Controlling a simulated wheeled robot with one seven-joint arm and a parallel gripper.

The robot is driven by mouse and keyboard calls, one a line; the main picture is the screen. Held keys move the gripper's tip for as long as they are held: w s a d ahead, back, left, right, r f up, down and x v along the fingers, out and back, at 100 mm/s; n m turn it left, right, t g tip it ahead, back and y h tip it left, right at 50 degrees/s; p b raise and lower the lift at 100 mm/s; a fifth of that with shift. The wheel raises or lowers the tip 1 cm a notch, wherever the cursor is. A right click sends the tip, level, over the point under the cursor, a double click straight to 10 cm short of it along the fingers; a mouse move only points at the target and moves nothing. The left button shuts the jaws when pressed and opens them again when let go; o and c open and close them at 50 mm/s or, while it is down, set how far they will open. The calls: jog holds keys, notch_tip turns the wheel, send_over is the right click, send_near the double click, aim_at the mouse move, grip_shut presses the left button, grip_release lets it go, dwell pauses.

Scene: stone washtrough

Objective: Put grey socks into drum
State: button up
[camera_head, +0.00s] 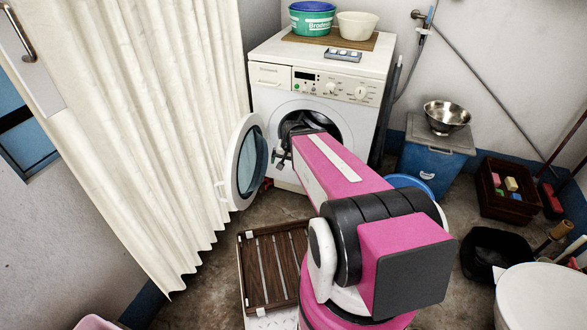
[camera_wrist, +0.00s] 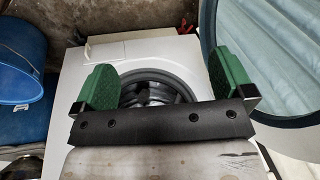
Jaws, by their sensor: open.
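The drum (camera_head: 328,120) is the dark round opening in the front of the white washing machine (camera_head: 345,95), and its door (camera_head: 248,160) stands open to the left. In the wrist view the drum (camera_wrist: 152,88) shows between my fingers, dark inside, partly covered by the gripper's black crossbar. My gripper (camera_wrist: 163,85) has two green pads held wide apart, with nothing seen between them. In the head view my arm reaches to the front of the drum and hides part of it. I cannot make out any grey socks in either view.
A cream curtain (camera_head: 150,130) hangs on the left. A slatted wooden rack (camera_head: 275,262) lies on the floor. At right are a blue box (camera_head: 432,165) with a metal bowl (camera_head: 446,117), a brown crate (camera_head: 508,200) and a black tub (camera_head: 488,252). Tubs (camera_head: 312,20) stand atop the machine.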

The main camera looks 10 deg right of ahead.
jog(key=s+d+r+n+g+h, duration=0.1)
jog(key=s+r+n+g, duration=0.1)
jog(key=s, duration=0.5)
jog(key=shift+s+r+n+h, duration=0.3)
jog(key=shift+r+n, duration=0.2)
jog(key=shift+n, duration=0.6)
jog(key=shift+d, duration=0.1)
